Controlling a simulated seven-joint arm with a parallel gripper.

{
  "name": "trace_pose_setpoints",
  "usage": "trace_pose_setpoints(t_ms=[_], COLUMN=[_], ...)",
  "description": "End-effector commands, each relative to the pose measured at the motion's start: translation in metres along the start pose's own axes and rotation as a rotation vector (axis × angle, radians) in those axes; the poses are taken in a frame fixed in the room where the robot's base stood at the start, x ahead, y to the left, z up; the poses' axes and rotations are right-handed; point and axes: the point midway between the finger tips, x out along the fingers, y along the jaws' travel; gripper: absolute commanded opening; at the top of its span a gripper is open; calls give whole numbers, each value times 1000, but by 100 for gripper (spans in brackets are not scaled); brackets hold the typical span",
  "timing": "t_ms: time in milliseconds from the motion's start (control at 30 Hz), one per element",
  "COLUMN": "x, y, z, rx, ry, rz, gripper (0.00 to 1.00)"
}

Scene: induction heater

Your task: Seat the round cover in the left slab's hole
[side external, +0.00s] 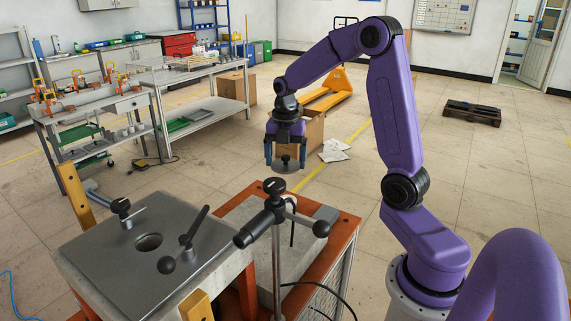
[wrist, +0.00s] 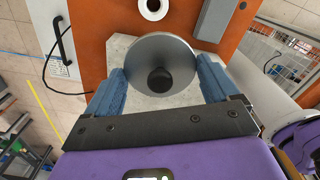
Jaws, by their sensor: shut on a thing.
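The round cover is a grey metal disc with a black knob on top (side external: 286,168). My gripper (side external: 285,156) holds it in the air above the right, paler slab, at the back of the orange bench. In the wrist view the cover (wrist: 150,48) lies between the two blue fingers of my gripper (wrist: 161,72), which sit at opposite sides of its rim. The cover looks roughly level. The left slab (side external: 98,250) is a dark grey plate on a pale block, at the front left. Its round hole (side external: 148,242) is open and empty, left of and below my gripper in the picture.
A tall post with a black-handled crossbar (side external: 276,215) rises between the slab and my gripper. The pale right slab (wrist: 120,44) lies beneath the cover.

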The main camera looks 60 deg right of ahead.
Motion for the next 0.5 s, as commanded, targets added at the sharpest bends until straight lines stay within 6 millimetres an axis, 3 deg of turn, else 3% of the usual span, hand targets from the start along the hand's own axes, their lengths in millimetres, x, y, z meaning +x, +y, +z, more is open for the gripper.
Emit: trace_pose_setpoints(t_ms=[500], x=[-33], y=[0], z=[0], rx=[-1], ry=[-1], rz=[2], gripper=[44])
